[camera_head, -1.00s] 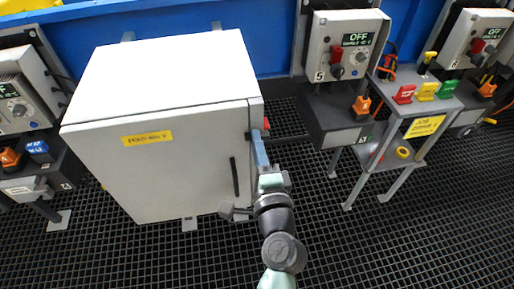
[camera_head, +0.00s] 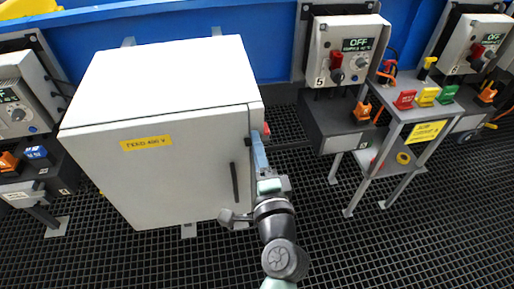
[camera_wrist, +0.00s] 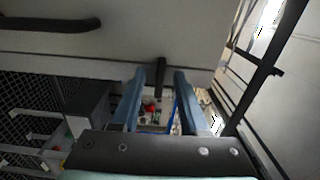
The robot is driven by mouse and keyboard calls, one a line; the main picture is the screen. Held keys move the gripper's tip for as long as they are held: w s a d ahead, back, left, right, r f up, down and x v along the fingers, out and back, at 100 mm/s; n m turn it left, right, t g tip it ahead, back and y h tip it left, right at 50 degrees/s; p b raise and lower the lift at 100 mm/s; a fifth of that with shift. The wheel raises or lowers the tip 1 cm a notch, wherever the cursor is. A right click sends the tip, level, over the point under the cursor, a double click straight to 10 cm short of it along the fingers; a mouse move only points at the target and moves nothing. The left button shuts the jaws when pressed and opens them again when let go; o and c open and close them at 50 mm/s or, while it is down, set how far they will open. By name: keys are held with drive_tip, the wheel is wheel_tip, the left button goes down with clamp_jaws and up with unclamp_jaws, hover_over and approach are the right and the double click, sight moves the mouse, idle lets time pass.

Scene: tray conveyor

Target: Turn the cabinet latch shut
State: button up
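The grey cabinet (camera_head: 185,185) has its door facing me, with a yellow label and a black vertical handle (camera_head: 234,182); the door looks closed. The latch (camera_wrist: 160,78) is a short dark bar at the door's edge. In the wrist view it stands between my two blue fingers, with a gap visible on each side. My gripper (camera_head: 258,143) is at the cabinet's right front edge, high on the door side. It also shows in the wrist view (camera_wrist: 159,76), open. In the head view the fingers mostly hide the latch. I cannot tell whether either finger touches it.
A red part (camera_head: 266,128) sits on the cabinet's right side, close to my fingers. A control box marked 5 (camera_head: 342,50) and a grey stand (camera_head: 400,112) with coloured blocks are to the right. The dark grid floor between cabinet and stand is clear.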

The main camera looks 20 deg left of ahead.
drive_tip(key=b+v, duration=0.1)
drive_tip(key=v, duration=1.2)
drive_tip(key=shift+b, duration=0.3)
drive_tip(key=w+d+r+n+t+h, duration=0.1)
drive_tip(key=w+r+n+t, duration=0.15)
drive_tip(key=r, duration=0.65)
drive_tip(key=w+d+r+n+t+h, duration=0.15)
drive_tip(key=r+n, duration=0.25)
drive_tip(key=r, duration=0.5)
drive_tip(key=w+d+r+n+t+h, duration=0.1)
drive_tip(key=w+r+n+t, duration=0.15)
drive_tip(key=r, duration=0.65)
drive_tip(key=s+d+r+n+t+h+p, duration=0.1)
drive_tip(key=s+d+r+t+h, duration=0.25)
drive_tip(key=r, duration=0.65)
drive_tip(key=s+d+r+n+t+h, duration=0.1)
drive_tip(key=s+d+r+t+h, duration=0.2)
drive_tip(key=r, duration=0.7)
wheel_tip(320, 180, up, 16)
drive_tip(key=a+p, duration=0.1)
drive_tip(key=p, duration=1.6)
drive_tip(key=shift+s+g, duration=0.2)
drive_tip(key=shift+g, duration=0.1)
